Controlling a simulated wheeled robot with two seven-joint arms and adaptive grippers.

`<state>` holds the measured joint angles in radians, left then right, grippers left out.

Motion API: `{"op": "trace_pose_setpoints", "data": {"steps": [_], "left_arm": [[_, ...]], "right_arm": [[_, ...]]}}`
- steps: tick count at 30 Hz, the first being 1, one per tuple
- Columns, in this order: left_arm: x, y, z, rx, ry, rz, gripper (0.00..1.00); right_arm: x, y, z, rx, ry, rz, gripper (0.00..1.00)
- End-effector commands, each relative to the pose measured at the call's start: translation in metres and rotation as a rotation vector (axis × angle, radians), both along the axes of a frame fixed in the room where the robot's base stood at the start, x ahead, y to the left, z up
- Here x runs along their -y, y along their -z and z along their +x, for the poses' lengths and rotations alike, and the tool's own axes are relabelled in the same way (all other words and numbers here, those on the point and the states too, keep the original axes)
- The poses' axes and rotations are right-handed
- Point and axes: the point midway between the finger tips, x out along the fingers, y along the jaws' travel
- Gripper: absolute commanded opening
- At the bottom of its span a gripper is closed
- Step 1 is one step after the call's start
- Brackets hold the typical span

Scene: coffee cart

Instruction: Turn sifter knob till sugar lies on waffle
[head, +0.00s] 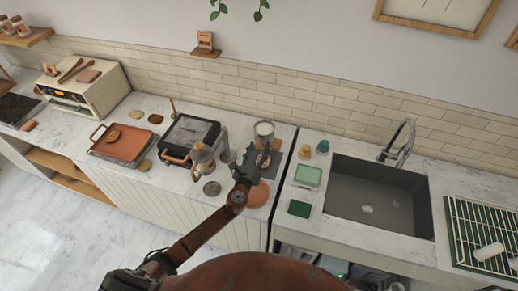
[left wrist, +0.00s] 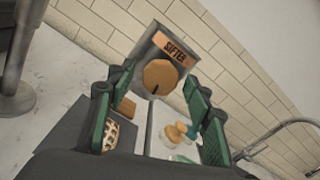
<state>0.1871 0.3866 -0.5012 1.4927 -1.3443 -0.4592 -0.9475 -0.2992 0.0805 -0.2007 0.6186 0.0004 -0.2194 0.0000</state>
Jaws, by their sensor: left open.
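The sifter is a grey box with an orange "SIFTER" label (left wrist: 174,48) and a round orange knob (left wrist: 160,77) with a dark mark at its lower edge. My left gripper (left wrist: 158,84) has its green-padded fingers apart, one on each side of the knob; I cannot tell whether they touch it. The waffle (left wrist: 118,134) lies below and to the left on a dark surface, partly hidden by a finger. In the head view my left gripper (head: 250,162) is over the counter and hides much of the sifter area. My right gripper is not in view.
A round terracotta mat (head: 258,194) lies in front of the gripper. A glass-and-metal pot (head: 202,160) and a dark press (head: 188,135) stand to the left. A sink (head: 375,198) with a faucet (head: 400,140) is to the right, beyond a counter gap.

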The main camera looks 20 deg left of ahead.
Motion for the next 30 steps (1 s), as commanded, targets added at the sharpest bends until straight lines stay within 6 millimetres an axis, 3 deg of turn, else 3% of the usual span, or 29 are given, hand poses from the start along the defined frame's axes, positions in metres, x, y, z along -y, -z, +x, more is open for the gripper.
{"op": "trace_pose_setpoints", "data": {"steps": [5,18,24,30], "left_arm": [[-0.001,0.001,-0.020,-0.003,-0.001,-0.002,0.47],[-0.004,0.001,-0.104,-0.002,0.000,0.000,0.47],[-0.004,0.001,-0.118,-0.001,-0.001,0.000,0.47],[-0.004,0.001,-0.119,-0.001,-0.001,0.000,0.47]], "right_arm": [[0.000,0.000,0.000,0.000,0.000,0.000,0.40],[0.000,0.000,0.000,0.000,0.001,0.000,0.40],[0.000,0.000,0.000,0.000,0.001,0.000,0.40],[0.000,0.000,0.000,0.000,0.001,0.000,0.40]]}}
